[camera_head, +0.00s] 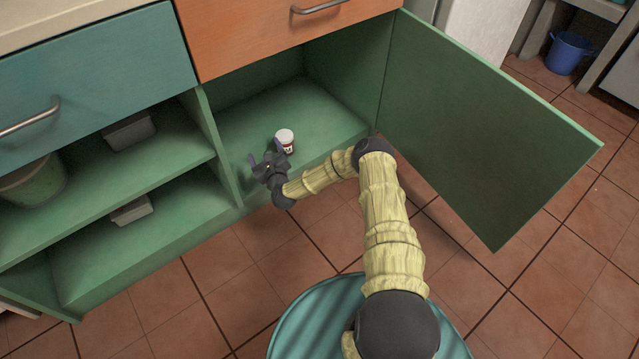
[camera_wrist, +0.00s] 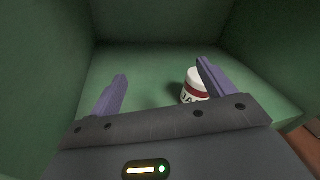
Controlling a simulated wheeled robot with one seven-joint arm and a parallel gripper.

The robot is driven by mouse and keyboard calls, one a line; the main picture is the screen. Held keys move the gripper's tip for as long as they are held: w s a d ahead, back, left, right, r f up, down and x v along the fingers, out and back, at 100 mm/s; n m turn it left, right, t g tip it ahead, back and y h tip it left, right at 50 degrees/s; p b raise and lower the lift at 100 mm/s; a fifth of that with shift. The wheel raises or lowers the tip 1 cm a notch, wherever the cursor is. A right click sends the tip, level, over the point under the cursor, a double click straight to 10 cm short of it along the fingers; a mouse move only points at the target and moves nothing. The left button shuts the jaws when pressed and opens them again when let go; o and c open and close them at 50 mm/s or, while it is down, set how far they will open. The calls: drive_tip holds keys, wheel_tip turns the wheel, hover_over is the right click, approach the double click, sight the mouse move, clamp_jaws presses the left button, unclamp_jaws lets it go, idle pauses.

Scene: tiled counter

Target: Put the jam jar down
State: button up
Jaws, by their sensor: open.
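The jam jar (camera_head: 285,139) is small, with a white lid and a white and dark red label. It stands upright on the green cabinet shelf (camera_head: 330,117), near its front. My gripper (camera_head: 266,160) is at the front of the cabinet opening, just to the left of the jar and nearer to me.
The green cabinet door (camera_head: 480,120) stands wide open at the right. A divider wall (camera_head: 218,148) bounds the compartment on the left. An orange drawer front (camera_head: 270,30) is above. Open shelves at the left hold grey trays (camera_head: 128,132) and a green pot (camera_head: 35,182). The shelf behind the jar is clear.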

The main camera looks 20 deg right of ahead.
drive_tip(key=s+a+r+n+g+y, duration=0.6)
drive_tip(key=r+n, duration=0.3)
drive_tip(key=n, duration=0.9)
drive_tip(key=s+d+r+n+g+h, duration=0.2)
drive_tip(key=s+d+r+n+g, duration=0.1)
drive_tip(key=s, duration=0.7)
drive_tip(key=s+d+r+n+g+h, duration=0.2)
drive_tip(key=s+d+r+n, duration=0.3)
drive_tip(key=s+r, duration=0.3)
drive_tip(key=s+d+r+n+g+h, duration=0.3)
drive_tip(key=s+d+r+n, duration=0.2)
drive_tip(key=s, duration=0.9)
drive_tip(key=shift+s+d+r+g, duration=0.15)
drive_tip(key=shift+s+r+g, duration=0.05)
drive_tip(key=shift+r+g, duration=0.1)
drive_tip(key=shift+w, duration=0.1)
